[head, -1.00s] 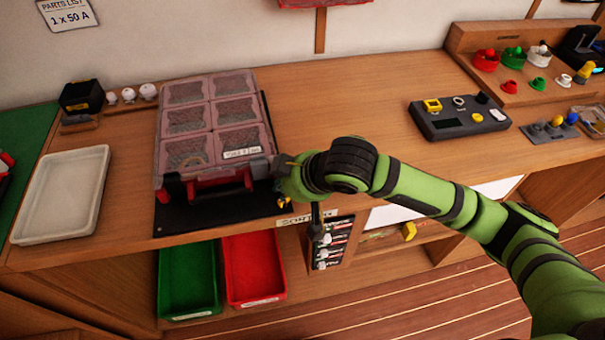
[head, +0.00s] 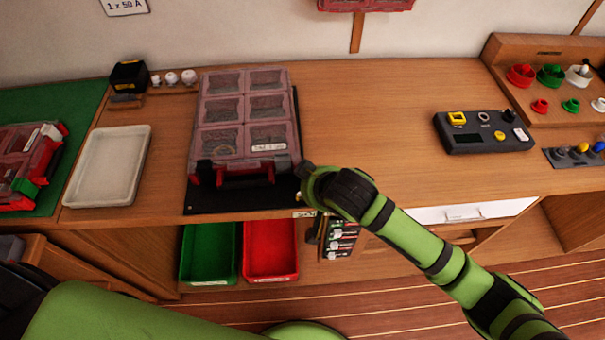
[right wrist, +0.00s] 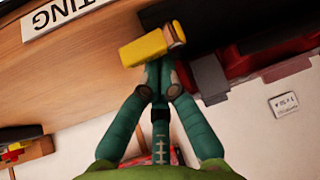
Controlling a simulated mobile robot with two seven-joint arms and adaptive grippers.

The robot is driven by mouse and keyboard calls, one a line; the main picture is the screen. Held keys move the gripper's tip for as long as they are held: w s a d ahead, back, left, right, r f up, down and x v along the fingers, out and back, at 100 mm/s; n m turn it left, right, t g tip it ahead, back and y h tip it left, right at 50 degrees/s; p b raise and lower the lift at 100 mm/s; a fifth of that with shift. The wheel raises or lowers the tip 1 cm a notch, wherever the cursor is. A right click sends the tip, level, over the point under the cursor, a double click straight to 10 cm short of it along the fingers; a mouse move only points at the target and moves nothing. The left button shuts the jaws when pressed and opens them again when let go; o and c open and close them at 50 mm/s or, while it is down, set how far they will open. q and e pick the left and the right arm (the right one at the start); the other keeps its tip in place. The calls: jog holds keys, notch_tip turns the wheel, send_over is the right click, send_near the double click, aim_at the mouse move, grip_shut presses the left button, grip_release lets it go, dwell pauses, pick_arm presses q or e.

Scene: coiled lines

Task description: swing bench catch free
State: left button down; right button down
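The yellow bench catch (right wrist: 150,45) shows close up in the right wrist view, beside the dark mat and the bench front. My right gripper (right wrist: 160,72) has its fingers drawn together, with the tips right at the catch. Whether they pinch it or only press against it is hidden. In the head view my right gripper (head: 306,183) is at the front right corner of the black mat (head: 205,205) and covers most of the catch. A clear-lidded case (head: 245,115) with a red-and-black front lies shut on this mat. My left gripper is out of view; only a green arm link shows.
A white tray (head: 82,192) and a second red case (head: 28,165) lie to the left. Green (head: 210,250) and red (head: 270,248) bins sit below the bench front. A control box (head: 482,131) stands right; the bench between is clear.

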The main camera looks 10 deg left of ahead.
jog(key=shift+d, duration=0.1)
jog(key=shift+w+d+r+p, duration=0.1)
jog(key=shift+w+d+p, duration=0.05)
jog(key=shift+d+p, duration=0.4)
jog(key=shift+d, duration=0.2)
